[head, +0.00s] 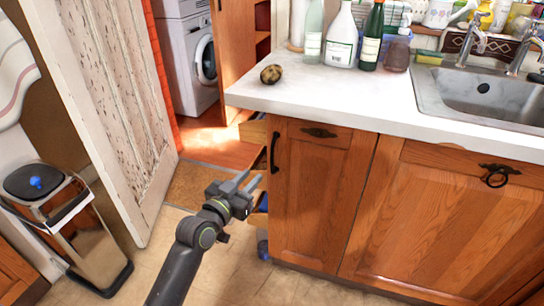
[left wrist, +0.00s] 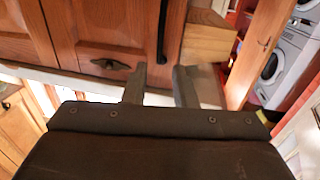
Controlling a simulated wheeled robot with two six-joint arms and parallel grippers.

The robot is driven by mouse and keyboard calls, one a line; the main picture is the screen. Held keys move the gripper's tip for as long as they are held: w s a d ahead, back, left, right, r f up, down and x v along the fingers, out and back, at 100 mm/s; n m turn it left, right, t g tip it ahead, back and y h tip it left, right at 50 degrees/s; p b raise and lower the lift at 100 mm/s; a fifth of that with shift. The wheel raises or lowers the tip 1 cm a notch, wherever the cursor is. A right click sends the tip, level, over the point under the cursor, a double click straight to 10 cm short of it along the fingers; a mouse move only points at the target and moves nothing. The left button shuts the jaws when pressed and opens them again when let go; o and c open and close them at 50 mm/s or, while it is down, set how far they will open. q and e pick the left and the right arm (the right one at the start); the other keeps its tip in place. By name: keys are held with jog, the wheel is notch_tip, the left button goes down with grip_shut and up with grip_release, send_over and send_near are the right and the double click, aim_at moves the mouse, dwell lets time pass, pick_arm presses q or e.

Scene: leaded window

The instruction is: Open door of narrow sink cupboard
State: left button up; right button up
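The narrow sink cupboard door (head: 318,205) is brown wood and sits under the left end of the counter. It looks shut. Its dark vertical bar handle (head: 274,153) is at the upper left edge. In the left wrist view the door (left wrist: 105,22) and handle (left wrist: 162,30) appear upside down. My left gripper (head: 246,182) is open and empty, just left of and a little below the handle, apart from it. In the left wrist view its two fingers (left wrist: 158,88) show a gap roughly in line with the handle. My right gripper is not in view.
A wider cupboard door (head: 455,220) with a ring pull is to the right. The white countertop (head: 330,95) overhangs above. A weathered white door (head: 110,105) and a bin (head: 75,235) stand left. Wooden drawer-like parts (head: 253,132) show beside the cupboard. The tiled floor (head: 235,275) in front is clear.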

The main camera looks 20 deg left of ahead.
aim_at(271, 157)
pick_arm(q)
jog(key=b+x, duration=0.1)
jog(key=x, duration=1)
jog(key=shift+w+d, duration=0.1)
jog(key=shift+w, duration=0.3)
grip_shut()
